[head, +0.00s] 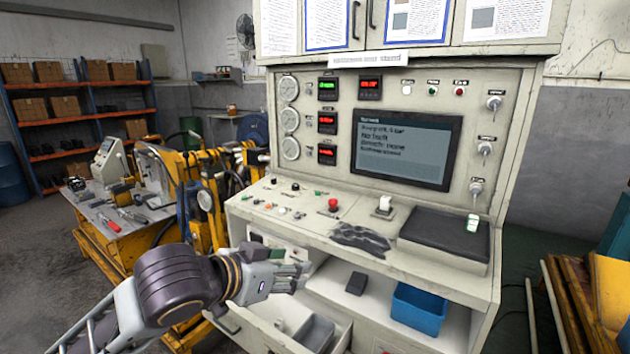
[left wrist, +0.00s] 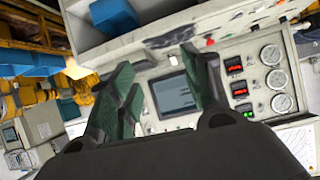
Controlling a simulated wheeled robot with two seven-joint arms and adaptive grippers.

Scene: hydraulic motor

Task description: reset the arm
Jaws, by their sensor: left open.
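My left arm comes in from the lower left in the head view. Its gripper (head: 300,270) is in front of the test stand's (head: 300,209) left part, just below the desk edge and above an open drawer. In the left wrist view the gripper (left wrist: 160,85) shows two green-padded fingers spread apart with nothing between them. The stand's screen (left wrist: 172,98) shows beyond the fingers there, and in the head view the screen (head: 406,148) is lit with text. My right gripper is in neither view.
The open drawer (head: 335,335) with grey bins lies below the gripper. A blue bin (head: 418,308) and a dark box (head: 356,283) sit on the lower shelf. Black gloves (head: 358,238) lie on the desk. A yellow workbench (head: 120,255) with tools stands at left.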

